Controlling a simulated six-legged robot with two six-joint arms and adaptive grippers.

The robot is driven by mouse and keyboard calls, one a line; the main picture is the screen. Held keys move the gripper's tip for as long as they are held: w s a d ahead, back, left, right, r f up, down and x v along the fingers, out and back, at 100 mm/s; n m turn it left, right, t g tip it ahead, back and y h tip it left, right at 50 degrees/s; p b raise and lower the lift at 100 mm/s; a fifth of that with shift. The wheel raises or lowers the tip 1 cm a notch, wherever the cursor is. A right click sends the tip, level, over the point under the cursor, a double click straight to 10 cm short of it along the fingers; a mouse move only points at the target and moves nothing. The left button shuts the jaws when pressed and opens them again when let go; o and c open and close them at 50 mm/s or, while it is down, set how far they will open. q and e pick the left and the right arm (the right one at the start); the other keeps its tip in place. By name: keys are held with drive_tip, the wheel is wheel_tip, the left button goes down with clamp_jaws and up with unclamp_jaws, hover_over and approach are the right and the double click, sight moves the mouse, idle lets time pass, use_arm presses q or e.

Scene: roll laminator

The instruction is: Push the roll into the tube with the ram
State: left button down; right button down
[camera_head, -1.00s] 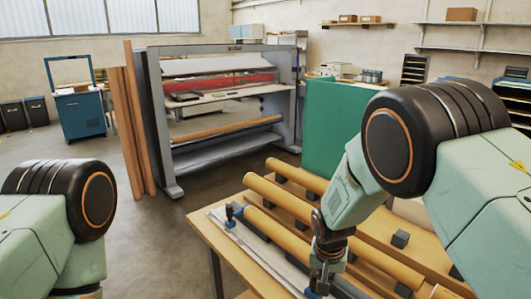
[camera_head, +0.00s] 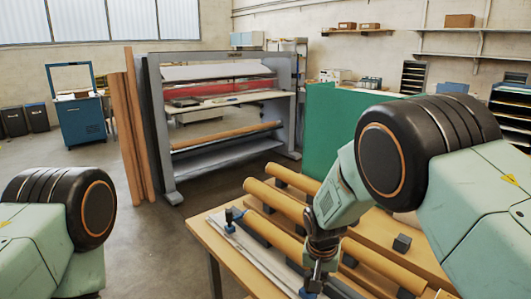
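Several tan cardboard tubes (camera_head: 273,201) lie side by side on the wooden table, on dark supports. I cannot tell which one is the task's tube, and no roll inside one can be made out. My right gripper (camera_head: 314,285) points down at the near part of this rail, by a blue piece at the bottom edge. Its fingers are too small and dark to read. My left gripper is out of view; only that arm shows.
The wooden table (camera_head: 213,233) fills the lower middle. A dark block (camera_head: 401,243) sits among the tubes. A green panel (camera_head: 335,130) stands behind it, and the grey laminator (camera_head: 168,140) farther back. Open floor lies left of the table.

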drive_tip(key=shift+s+d, duration=0.1)
drive_tip(key=shift+s+d+p, duration=0.55)
drive_tip(key=shift+s+d, duration=0.05)
drive_tip(key=shift+s, duration=0.05)
drive_tip(key=shift+r, duration=0.1)
wheel_tip(320, 180, up, 8)
drive_tip(key=p, duration=0.3)
drive_tip(key=shift+p, duration=0.35)
idle(0.4)
